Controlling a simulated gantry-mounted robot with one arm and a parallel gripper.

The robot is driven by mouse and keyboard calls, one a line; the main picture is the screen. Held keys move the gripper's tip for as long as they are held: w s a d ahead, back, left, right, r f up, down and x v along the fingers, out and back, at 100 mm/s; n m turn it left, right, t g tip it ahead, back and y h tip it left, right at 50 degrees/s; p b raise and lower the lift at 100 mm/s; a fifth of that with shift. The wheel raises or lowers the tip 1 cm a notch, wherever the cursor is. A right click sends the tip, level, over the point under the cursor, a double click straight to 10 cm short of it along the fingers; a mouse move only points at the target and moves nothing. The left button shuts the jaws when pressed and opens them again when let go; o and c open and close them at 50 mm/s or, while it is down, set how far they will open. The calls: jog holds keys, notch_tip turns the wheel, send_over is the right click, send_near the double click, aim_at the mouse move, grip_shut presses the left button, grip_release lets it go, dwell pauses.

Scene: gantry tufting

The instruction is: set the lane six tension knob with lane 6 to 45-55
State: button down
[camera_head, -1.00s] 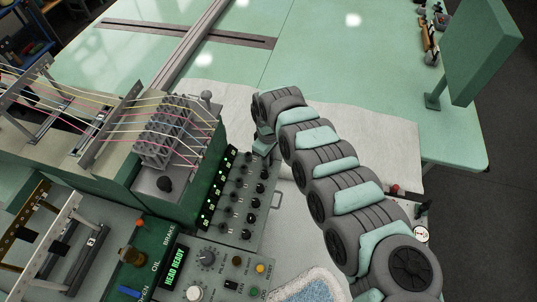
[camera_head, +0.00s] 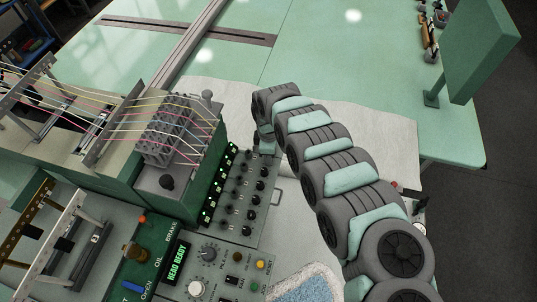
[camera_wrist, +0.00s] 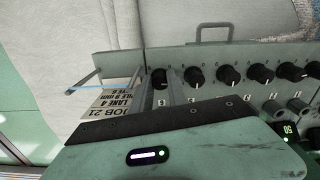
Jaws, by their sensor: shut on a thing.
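The tension panel (camera_head: 232,228) carries a row of black knobs with white pointer lines. In the wrist view, the end knob of the row (camera_wrist: 158,78) sits between my gripper's two grey fingers. My gripper (camera_wrist: 165,84) is shut on that knob. In the head view, my gripper (camera_head: 265,142) is at the panel's far end and hides the knob there. Green displays run along the panel's left edge; their digits are too small to read. One lit display (camera_wrist: 288,131) shows at the right of the wrist view, turned and partly cut off; its lane is unclear.
Neighbouring knobs (camera_wrist: 193,76) stand close to my fingers. A metal handle (camera_wrist: 215,28) rises behind the row. The yarn guide block (camera_head: 165,140) stands left of the panel.

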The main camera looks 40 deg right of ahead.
jog(key=c, duration=1.3)
grip_release()
